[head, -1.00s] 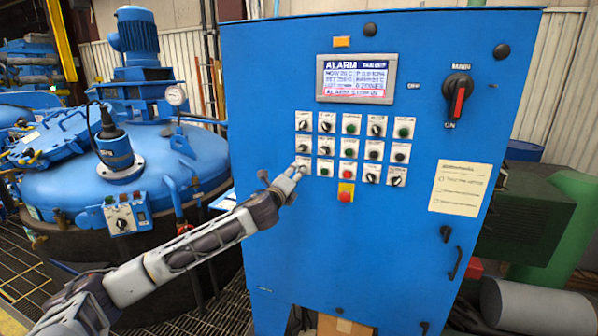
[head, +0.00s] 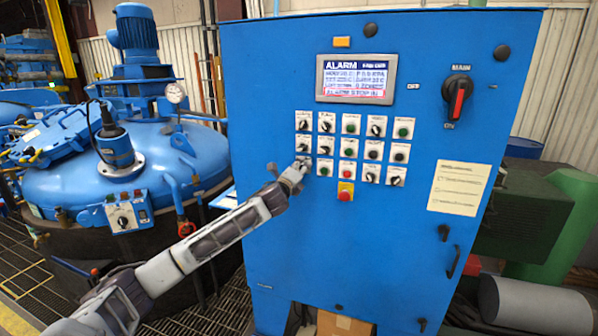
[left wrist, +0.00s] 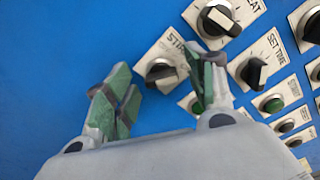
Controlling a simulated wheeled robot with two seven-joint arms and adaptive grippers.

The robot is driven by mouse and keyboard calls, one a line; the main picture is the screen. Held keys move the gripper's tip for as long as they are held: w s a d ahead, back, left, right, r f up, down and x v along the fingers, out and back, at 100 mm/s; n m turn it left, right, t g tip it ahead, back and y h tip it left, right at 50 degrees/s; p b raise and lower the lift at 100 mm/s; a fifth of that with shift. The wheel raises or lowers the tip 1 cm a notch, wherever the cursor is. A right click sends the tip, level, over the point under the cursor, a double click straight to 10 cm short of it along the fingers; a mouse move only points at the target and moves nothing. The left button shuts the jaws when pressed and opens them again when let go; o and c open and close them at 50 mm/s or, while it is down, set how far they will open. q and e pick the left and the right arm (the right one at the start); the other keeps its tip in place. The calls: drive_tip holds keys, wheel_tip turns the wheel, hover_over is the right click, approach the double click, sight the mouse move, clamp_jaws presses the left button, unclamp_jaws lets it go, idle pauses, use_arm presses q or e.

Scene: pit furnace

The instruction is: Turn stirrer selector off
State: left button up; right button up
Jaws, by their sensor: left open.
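The stirrer selector (left wrist: 160,72) is a dark knob on a white plate whose visible lettering begins "STI". In the left wrist view its bar lies roughly across the picture. My left gripper (left wrist: 158,88) is open, with one green-padded finger left of this knob and the other close by its right side. I cannot tell whether that finger touches it. In the head view my left gripper (head: 292,176) is at the lower left corner of the control grid and largely hides the selector. My right gripper is not in view.
Close by are a heat selector (left wrist: 218,18), another selector (left wrist: 253,72) and a green button (left wrist: 197,106). The blue cabinet (head: 270,245) also carries an alarm screen (head: 355,79), a red main switch (head: 459,102) and a red stop button (head: 345,195). A blue vessel stands left.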

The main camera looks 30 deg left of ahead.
use_arm(q)
drive_tip(key=shift+c, duration=0.3)
drive_tip(key=c, duration=1)
drive_tip(key=shift+o, duration=0.2)
drive_tip(key=shift+f+n, duration=0.1)
drive_tip(key=shift+n, duration=0.3)
drive_tip(key=n, duration=1.1)
drive_tip(key=shift+f, duration=0.2)
drive_tip(key=shift+n, duration=0.3)
drive_tip(key=o, duration=1)
